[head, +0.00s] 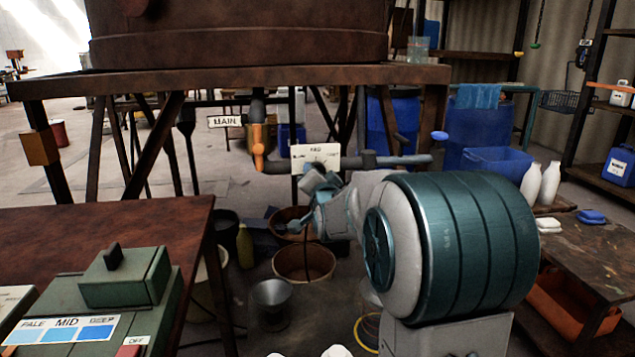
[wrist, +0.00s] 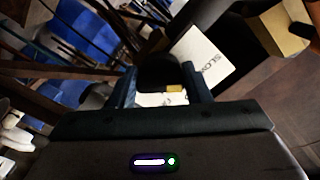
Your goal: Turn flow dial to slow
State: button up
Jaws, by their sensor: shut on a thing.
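The dark, round flow dial (wrist: 157,72) sits between the fingers of my gripper (wrist: 162,88) in the wrist view. The fingers are shut on it from both sides. A small yellow mark (wrist: 174,89) shows at its edge. Behind it is a white plate (wrist: 203,62) that reads SLOW on the right; other lettering lower down is partly hidden by the gripper. In the head view the white plate (head: 315,153) stands on the grey pipe under the vat, and my gripper (head: 312,180) reaches up to it. The dial is mostly hidden there.
The rusty vat (head: 240,45) stands above on a frame. Buckets (head: 304,262) stand on the floor below. A green control box (head: 125,277) is on the left table.

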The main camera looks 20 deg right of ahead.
dwell(0.4)
jog(key=o, duration=1)
jog(key=shift+s, duration=0.1)
jog(key=s+a, duration=0.1)
jog(key=s, duration=0.3)
jog(key=s+a+p, duration=0.1)
jog(key=s, duration=0.4)
jog(key=s+a+p, duration=0.1)
jog(key=s, duration=0.3)
jog(key=shift+s, duration=0.2)
jog(key=shift+d, duration=0.15)
